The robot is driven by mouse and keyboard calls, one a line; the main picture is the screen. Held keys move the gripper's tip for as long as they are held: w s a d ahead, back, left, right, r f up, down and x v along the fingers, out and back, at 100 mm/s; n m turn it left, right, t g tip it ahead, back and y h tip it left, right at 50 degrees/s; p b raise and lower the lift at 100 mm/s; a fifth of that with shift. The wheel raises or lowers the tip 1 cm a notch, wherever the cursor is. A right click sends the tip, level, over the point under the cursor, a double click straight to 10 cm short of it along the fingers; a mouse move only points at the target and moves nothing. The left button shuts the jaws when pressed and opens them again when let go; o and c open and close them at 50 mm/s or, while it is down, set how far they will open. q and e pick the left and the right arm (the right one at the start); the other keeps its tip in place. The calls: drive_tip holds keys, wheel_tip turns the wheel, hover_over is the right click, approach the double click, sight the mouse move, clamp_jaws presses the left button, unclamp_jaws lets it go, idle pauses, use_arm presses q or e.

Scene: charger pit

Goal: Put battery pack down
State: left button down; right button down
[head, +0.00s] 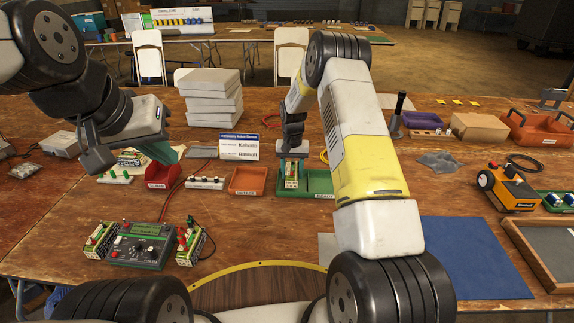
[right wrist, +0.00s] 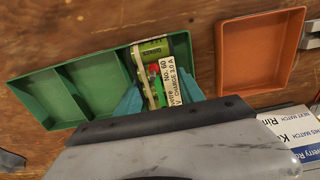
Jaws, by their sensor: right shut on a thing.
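The battery pack (head: 290,171), pale with a printed label and a red part, is upright between the teal fingers of my right gripper (head: 292,153). In the right wrist view the battery pack (right wrist: 155,75) stands in or just over the end compartment of the green tray (right wrist: 88,82); whether it touches the floor is hidden. The green tray (head: 319,184) has a front label and its other compartments look empty. My left gripper (head: 150,155) hangs over the table's left side, by a red bin (head: 158,184); its jaw gap is unclear.
An orange tray (head: 247,181) is left of the green tray, with a white sign (head: 239,147) behind. A charger (head: 141,245) with packs at its sides sits front left. A blue mat (head: 472,257) and wooden tray (head: 543,250) lie right. White boxes (head: 210,97) are stacked behind.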

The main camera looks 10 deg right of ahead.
drive_tip(key=shift+w+d, duration=0.25)
drive_tip(key=shift+w, duration=0.4)
drive_tip(key=shift+f, duration=1.75)
drive_tip(key=shift+f, duration=0.1)
drive_tip(key=c, duration=0.7)
unclamp_jaws()
drive_tip(key=shift+f, duration=0.1)
